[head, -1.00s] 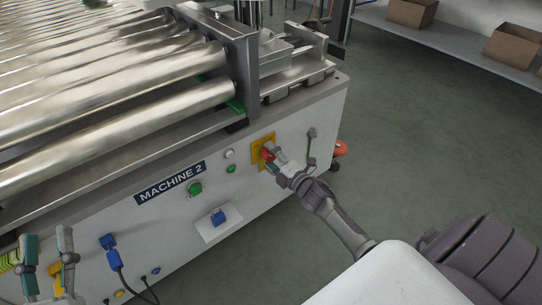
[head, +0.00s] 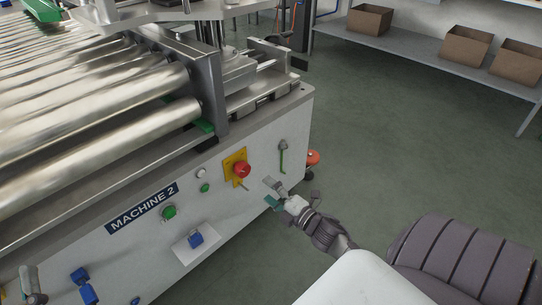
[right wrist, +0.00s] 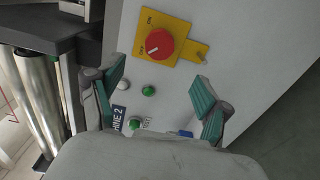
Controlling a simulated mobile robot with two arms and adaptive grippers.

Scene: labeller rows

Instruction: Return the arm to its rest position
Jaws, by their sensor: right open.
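My right gripper (head: 271,192) is open and empty in front of the white side panel of Machine 2 (head: 215,215). It stands apart from the red rotary knob (head: 242,170) on its yellow plate (head: 232,158), to the right of and below the knob in the head view. In the right wrist view, the green-padded fingers (right wrist: 158,90) are spread wide, with the red knob (right wrist: 160,44) beyond them and nothing between them.
Metal rollers (head: 110,140) run along the machine's top. Green buttons (head: 169,212) and blue connectors (head: 195,239) are on the panel. A grey shelf (head: 420,47) with cardboard boxes (head: 467,45) stands at the back right. The green floor (head: 390,150) between is clear.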

